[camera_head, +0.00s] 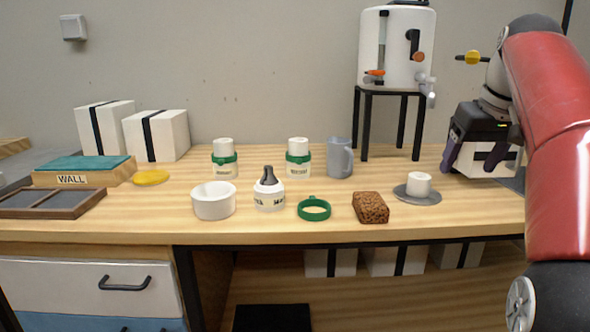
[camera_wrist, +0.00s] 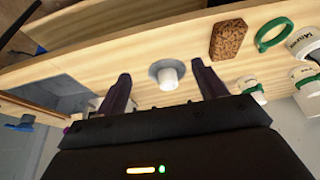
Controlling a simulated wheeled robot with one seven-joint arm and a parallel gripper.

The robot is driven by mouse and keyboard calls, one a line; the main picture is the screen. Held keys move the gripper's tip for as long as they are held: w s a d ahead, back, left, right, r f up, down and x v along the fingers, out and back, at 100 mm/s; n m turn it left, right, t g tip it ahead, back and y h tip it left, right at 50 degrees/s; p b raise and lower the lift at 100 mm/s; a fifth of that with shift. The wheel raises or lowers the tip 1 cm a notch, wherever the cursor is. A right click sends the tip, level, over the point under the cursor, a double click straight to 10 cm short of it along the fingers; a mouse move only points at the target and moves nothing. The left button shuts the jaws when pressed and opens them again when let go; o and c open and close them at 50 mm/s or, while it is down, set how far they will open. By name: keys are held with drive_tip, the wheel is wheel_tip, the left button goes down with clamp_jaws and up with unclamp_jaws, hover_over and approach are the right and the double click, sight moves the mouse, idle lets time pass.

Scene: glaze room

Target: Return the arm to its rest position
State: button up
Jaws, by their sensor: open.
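My red arm stands at the right of the head view. My gripper (camera_head: 472,163) points down over the right end of the wooden bench (camera_head: 440,218), in front of a white box (camera_head: 507,166). In the wrist view my gripper (camera_wrist: 161,70) has its two dark fingers wide apart. Nothing is held between them. A white cup (camera_wrist: 168,78) on a grey saucer (camera_wrist: 155,68) appears in the gap between the fingers, farther off. The same cup (camera_head: 418,183) and saucer (camera_head: 425,198) stand left of my gripper in the head view.
Left of the saucer are a brown sponge-like block (camera_head: 370,208), a green ring (camera_head: 314,209), a squeeze bottle (camera_head: 268,191), a white bowl (camera_head: 213,201) and a grey mug (camera_head: 338,158). A white urn (camera_head: 397,60) on a black stand (camera_head: 366,130) rises behind, near my arm.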

drive_tip(key=s+a+f, duration=0.9)
drive_tip(key=s+a, duration=0.1)
drive_tip(key=a, duration=0.1)
drive_tip(key=s+a+f, duration=0.2)
drive_tip(key=s+f, duration=0.4)
drive_tip(key=f, duration=0.2)
drive_tip(key=s+a+f+t, duration=0.1)
drive_tip(key=s+a+f, duration=0.1)
drive_tip(key=s+f, duration=0.4)
wheel_tip(320, 180, down, 3)
drive_tip(key=shift+s+a+f, duration=0.2)
drive_tip(key=shift+s+a, duration=0.2)
